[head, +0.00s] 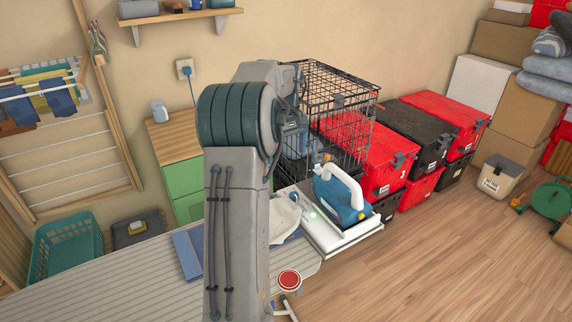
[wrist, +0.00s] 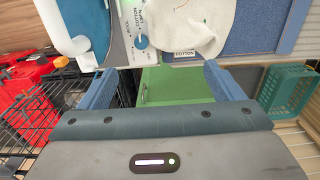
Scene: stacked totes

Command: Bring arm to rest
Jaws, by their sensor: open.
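My arm (head: 238,190) stands raised in the middle of the head view, bent at its top joint. My gripper (wrist: 160,85) shows in the wrist view with its two blue fingers wide apart and nothing between them. A green cabinet front shows beyond the gap, below the ironing board's edge. In the head view my arm and the wire cage area leave the fingers hard to make out. A blue and white iron (head: 342,195) stands on the white rest at the end of the ironing board (head: 110,275). A pale cloth (head: 284,218) lies beside it.
A black wire cage (head: 335,85) stands behind my arm. Stacked red totes (head: 380,155) and black totes (head: 425,125) stand to its right. A green drawer cabinet (head: 183,178) and a teal basket (head: 70,245) are at left. The wooden floor at front right is clear.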

